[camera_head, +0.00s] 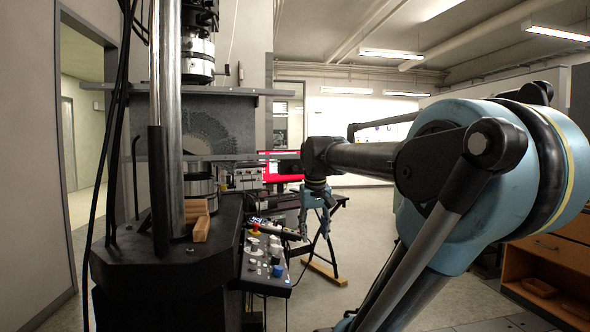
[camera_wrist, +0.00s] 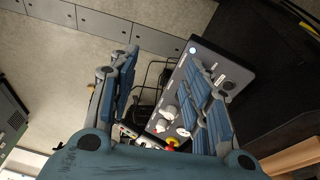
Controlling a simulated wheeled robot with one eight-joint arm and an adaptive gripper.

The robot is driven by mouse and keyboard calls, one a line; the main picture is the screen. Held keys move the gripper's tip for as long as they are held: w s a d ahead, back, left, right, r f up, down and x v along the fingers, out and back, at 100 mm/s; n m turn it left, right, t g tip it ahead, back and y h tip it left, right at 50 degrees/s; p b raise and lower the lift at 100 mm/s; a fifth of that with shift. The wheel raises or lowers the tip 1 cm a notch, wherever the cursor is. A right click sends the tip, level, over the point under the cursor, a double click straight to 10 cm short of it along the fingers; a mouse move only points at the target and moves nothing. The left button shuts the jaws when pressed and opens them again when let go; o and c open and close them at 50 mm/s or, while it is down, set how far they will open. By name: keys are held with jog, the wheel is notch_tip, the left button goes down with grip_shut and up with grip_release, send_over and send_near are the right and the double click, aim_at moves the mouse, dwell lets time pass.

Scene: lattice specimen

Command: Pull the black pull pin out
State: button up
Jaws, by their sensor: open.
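A small black T-shaped piece (camera_head: 240,72), which looks like the pull pin, sticks out to the right of the silver upper fitting (camera_head: 198,55) on the test machine in the head view. I cannot tell for sure that it is the pin. My gripper (camera_head: 318,212) hangs pointing down, well below and to the right of that piece, near the control box. In the wrist view, the two blue-padded fingers of my gripper (camera_wrist: 163,98) stand wide apart with nothing held between them. The pin does not show in the wrist view.
A control box (camera_head: 268,264) with knobs and a red button projects from the machine's black base (camera_head: 165,268); it also shows behind the fingers in the wrist view (camera_wrist: 232,72). Wood blocks (camera_head: 201,229) lie on the base. The machine's steel column (camera_head: 168,110) stands left. Floor is open beyond.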

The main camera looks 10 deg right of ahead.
jog(key=w+r, duration=1.8)
jog(key=r, duration=0.2)
jog(key=n+t, duration=0.1)
jog(key=t, duration=0.1)
send_near(294, 168)
jog(key=x, duration=0.8)
jog(key=shift+w+f+h, duration=0.15)
jog(key=shift+w+h, duration=0.2)
jog(key=shift+h, duration=0.05)
jog(key=shift+d, duration=0.1)
jog(key=shift+c, duration=0.4)
grip_shut()
